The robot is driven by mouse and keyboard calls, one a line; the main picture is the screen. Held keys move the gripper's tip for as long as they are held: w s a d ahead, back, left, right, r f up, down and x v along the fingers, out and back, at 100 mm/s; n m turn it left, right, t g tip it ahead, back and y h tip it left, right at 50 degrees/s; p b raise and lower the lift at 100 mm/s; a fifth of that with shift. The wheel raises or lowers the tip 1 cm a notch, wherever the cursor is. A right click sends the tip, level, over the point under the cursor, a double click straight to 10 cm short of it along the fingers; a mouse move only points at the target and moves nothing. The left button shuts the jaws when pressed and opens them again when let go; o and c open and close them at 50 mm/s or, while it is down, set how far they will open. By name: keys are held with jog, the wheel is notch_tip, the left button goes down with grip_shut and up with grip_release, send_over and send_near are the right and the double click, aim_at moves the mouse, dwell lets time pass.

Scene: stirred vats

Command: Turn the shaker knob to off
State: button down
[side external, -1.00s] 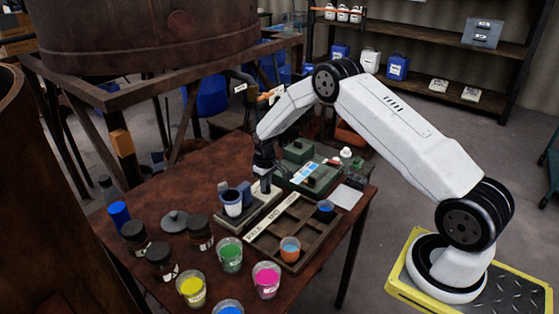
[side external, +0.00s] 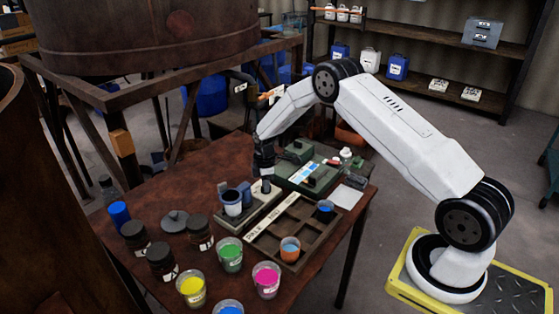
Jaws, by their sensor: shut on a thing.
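The shaker (side external: 262,207) is a low grey unit on the brown table, with a dark-rimmed white cup (side external: 232,203) held at its left end. The shaker knob (side external: 265,187) is a small dark upright piece at the unit's back right. My gripper (side external: 264,172) points down at the knob from above and is shut on it. The fingertips are small and dark, so the contact and the knob's pointing direction cannot be made out.
A green device (side external: 304,177) stands close to the right of my gripper. A compartment tray (side external: 268,248) with two cups lies in front. Colour cups, such as a green one (side external: 230,254), and dark jars (side external: 162,262) fill the front left. The table's back left is clear.

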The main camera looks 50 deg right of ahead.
jog(key=shift+n, duration=0.8)
jog(key=c, duration=0.6)
grip_release()
jog(key=shift+c, duration=0.2)
jog(key=shift+r, duration=0.1)
jog(key=shift+r, duration=3.75)
jog(key=shift+s+r, duration=0.1)
